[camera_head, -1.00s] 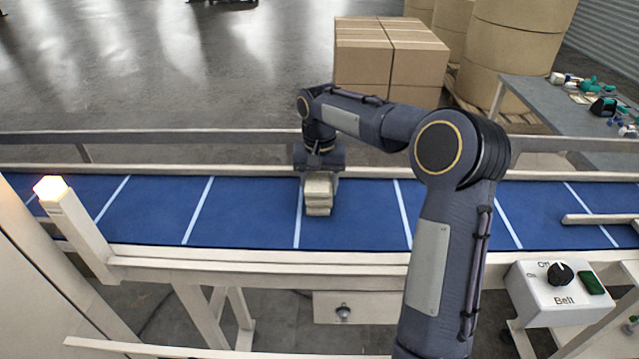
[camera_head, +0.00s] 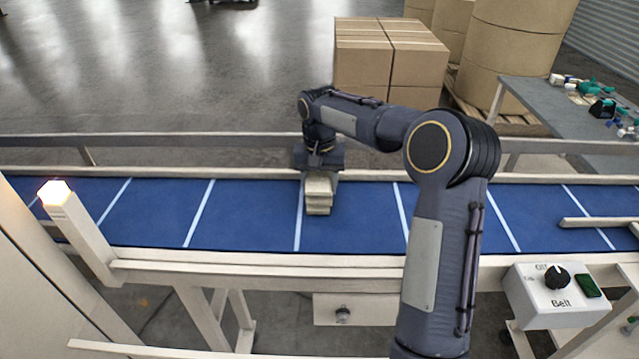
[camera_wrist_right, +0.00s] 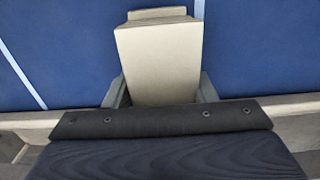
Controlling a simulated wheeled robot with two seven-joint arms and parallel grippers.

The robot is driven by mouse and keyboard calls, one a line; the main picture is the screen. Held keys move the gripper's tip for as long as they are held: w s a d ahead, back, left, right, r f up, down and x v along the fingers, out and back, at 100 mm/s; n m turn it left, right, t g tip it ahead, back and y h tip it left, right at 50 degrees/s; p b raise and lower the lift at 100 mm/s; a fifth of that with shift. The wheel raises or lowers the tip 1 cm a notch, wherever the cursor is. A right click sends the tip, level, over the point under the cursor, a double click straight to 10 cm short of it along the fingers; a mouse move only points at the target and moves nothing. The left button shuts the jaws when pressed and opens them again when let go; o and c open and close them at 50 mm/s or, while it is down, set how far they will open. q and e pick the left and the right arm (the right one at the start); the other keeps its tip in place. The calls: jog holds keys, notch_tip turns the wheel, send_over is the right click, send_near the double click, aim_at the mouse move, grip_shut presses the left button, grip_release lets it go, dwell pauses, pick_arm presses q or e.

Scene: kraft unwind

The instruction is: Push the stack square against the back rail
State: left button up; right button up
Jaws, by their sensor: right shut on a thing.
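A small stack (camera_head: 318,201) of pale beige, flat pieces stands on the blue belt (camera_head: 255,215) near its back side. The back rail (camera_head: 230,172) is the pale strip along the belt's far edge. My right gripper (camera_head: 319,176) points down at the rail side of the stack and is shut on it. In the right wrist view, the stack (camera_wrist_right: 160,60) sits between the two fingers of the gripper (camera_wrist_right: 162,92), and its top piece looks slightly offset from the one below. The gripper body hides the stack's rail-side end, so contact with the rail cannot be told. My left gripper is out of view.
A belt control box (camera_head: 556,296) with a dark knob and green button hangs at the front right. A lit lamp post (camera_head: 75,225) stands at the front left. A pale guide bar (camera_head: 600,222) reaches over the belt's right end. The belt is otherwise clear.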

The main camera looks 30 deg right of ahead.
aim_at(320, 174)
jog(key=shift+w+d+r+p, duration=0.1)
jog(key=shift+w+d+p, duration=0.15)
jog(key=shift+w+p, duration=0.15)
dwell(1.4)
jog(key=shift+s+a, duration=0.1)
jog(key=shift+s, duration=0.1)
dwell(0.4)
jog(key=o, duration=1.1)
jog(key=shift+f, duration=0.2)
jog(key=shift+c, duration=0.2)
notch_tip(320, 174, up, 8)
jog(key=shift+f+b, duration=0.1)
jog(key=shift+b, duration=0.3)
jog(key=shift+s, duration=0.1)
